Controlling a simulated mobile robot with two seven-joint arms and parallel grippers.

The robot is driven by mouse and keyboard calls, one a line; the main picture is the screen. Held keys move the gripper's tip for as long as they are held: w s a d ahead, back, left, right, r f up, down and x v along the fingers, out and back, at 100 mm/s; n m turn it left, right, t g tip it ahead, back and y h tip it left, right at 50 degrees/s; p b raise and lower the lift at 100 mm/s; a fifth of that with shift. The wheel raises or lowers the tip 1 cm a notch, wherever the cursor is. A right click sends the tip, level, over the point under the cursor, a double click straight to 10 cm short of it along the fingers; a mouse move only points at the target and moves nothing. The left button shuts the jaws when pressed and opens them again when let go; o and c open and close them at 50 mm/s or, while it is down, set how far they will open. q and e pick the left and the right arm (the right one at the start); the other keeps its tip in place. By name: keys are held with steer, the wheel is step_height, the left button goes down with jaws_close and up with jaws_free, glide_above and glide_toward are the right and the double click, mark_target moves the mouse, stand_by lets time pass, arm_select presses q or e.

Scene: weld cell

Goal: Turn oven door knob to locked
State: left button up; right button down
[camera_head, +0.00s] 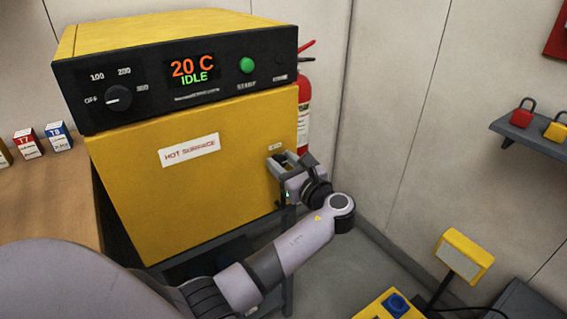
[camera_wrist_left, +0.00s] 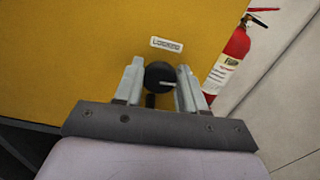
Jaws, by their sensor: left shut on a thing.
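The yellow oven (camera_head: 150,200) stands with its door closed. The oven door knob (camera_wrist_left: 159,74) is black and round, with a white pointer mark toward the right in the left wrist view. A small label (camera_wrist_left: 167,44), which seems to read "LOCKED", sits just above it. My left gripper (camera_wrist_left: 160,84) is shut on the knob, one finger on each side. In the head view my left gripper (camera_head: 284,163) is at the right edge of the door and largely hides the knob. My right gripper is not in view.
The oven's black panel (camera_head: 215,72) shows 20 C and IDLE. A red fire extinguisher (camera_head: 303,110) stands close behind the oven's right side. A wall shelf (camera_head: 530,135) holds red and yellow padlocks. Small boxes (camera_head: 28,143) stand on the wooden table at left.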

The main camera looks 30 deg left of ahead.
arm_select(q)
steer(key=n, duration=0.4)
steer(key=shift+f+b, duration=0.1)
steer(key=shift+b, duration=0.25)
steer(key=n+b, duration=0.1)
steer(key=n, duration=0.1)
steer(key=shift+s+n, duration=0.1)
steer(key=shift+n, duration=0.3)
steer(key=shift+f+n+b, duration=0.1)
steer(key=shift+n+b, duration=0.45)
steer(key=shift+n, duration=0.35)
steer(key=n+b, duration=0.3)
steer(key=n, duration=0.1)
steer(key=shift+f+n, duration=0.15)
steer(key=shift+n, duration=0.15)
steer(key=n+b, duration=0.2)
steer(key=shift+a+n, duration=0.1)
steer(key=shift+n, duration=0.2)
steer(key=shift+n+b, duration=0.6)
steer(key=shift+n, duration=0.1)
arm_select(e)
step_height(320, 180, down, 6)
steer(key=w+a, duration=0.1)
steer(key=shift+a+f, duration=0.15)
arm_select(q)
steer(key=o, duration=1)
